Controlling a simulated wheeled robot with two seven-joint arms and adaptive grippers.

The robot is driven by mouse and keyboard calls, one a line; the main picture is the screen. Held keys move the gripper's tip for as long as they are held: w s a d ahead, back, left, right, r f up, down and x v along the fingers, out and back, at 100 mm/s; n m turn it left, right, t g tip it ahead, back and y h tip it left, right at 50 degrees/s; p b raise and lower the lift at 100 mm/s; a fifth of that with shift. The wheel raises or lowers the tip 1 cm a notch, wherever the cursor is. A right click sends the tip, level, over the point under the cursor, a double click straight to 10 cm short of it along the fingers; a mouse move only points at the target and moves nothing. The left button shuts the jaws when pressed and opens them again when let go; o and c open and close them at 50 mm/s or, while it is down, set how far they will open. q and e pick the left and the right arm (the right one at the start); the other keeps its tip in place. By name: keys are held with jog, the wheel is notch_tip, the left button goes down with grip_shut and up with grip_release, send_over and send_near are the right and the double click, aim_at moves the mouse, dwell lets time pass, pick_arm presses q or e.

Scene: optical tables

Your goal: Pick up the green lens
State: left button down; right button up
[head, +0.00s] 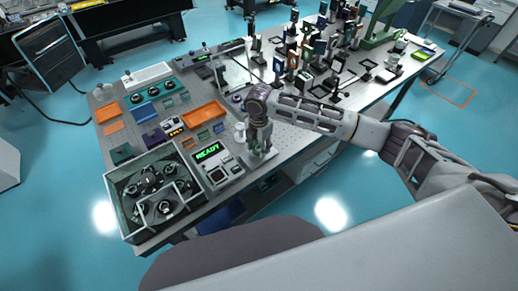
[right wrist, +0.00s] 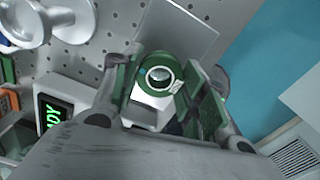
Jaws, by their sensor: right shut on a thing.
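The green lens (right wrist: 145,86), a green ring around a small glassy round centre, is between the fingers of my right gripper in the right wrist view. My right gripper (right wrist: 158,90) is shut on it. In the head view my right gripper (head: 262,152) points down at the front edge of the optical table (head: 290,137), beside the device with the READY display. The lens is too small or hidden to make out there. My left gripper is not in view.
A box with READY in green (head: 212,165) stands just left of the gripper. A grey open case with round black parts (head: 120,200) is at the front left corner. Orange trays (head: 204,115) lie behind. Many optical mounts crowd the back right. Bare perforated table lies right of the gripper.

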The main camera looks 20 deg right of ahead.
aim_at(259, 148)
notch_tip(259, 148, up, 8)
jog(key=shift+r+b, duration=0.25)
jog(key=shift+b, duration=0.05)
jog(key=shift+f, duration=0.1)
dwell(0.6)
